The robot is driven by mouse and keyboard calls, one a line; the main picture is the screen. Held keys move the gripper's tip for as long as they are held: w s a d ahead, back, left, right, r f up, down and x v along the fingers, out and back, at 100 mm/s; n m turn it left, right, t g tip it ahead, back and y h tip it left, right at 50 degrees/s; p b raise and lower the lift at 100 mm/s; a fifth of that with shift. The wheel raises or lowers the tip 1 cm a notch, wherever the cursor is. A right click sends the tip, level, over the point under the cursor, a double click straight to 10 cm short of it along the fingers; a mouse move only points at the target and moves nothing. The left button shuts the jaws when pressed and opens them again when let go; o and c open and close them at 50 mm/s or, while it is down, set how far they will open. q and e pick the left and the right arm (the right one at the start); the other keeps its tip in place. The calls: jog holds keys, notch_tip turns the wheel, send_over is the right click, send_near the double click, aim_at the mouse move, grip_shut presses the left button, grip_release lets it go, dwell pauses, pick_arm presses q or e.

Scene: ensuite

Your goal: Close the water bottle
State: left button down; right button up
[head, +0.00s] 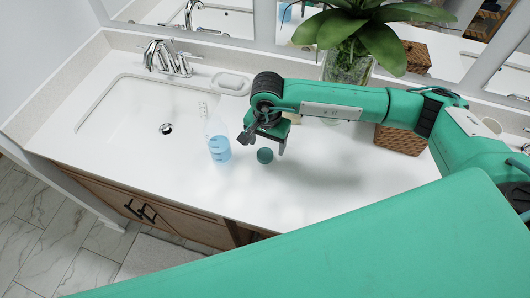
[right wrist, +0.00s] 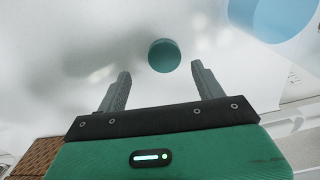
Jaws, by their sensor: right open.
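The water bottle (head: 218,143) stands upright on the white counter, right of the sink. It is clear with blue water in its lower part, and no cap shows on its top. A dark teal round cap (head: 265,155) lies on the counter, right of the bottle. My right gripper (head: 265,140) is open and empty above the counter, close to the cap. In the right wrist view, the cap (right wrist: 164,55) shows beyond and between the two open fingers (right wrist: 160,82), and the blue bottle (right wrist: 284,14) is at the top right. My left gripper is not in view.
The sink (head: 150,115) with its chrome faucet (head: 168,57) is at the left, with a soap dish (head: 231,83) behind the bottle. A plant in a glass vase (head: 347,62) and a woven box (head: 400,138) stand behind my right arm. The front counter is clear.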

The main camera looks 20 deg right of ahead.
aim_at(265, 153)
jog(key=shift+f+p, duration=0.2)
jog(key=shift+p, duration=0.25)
jog(key=f, duration=0.1)
jog(key=f+p, duration=0.2)
jog(key=f, duration=0.1)
jog(key=shift+w+a+f, duration=0.1)
jog(key=shift+w+a, duration=0.05)
jog(key=shift+w, duration=0.15)
jog(key=shift+f, duration=0.25)
jog(key=shift+c, duration=0.2)
jog(key=c, duration=1.1)
jog(key=shift+o, duration=0.2)
jog(key=shift+r, duration=0.15)
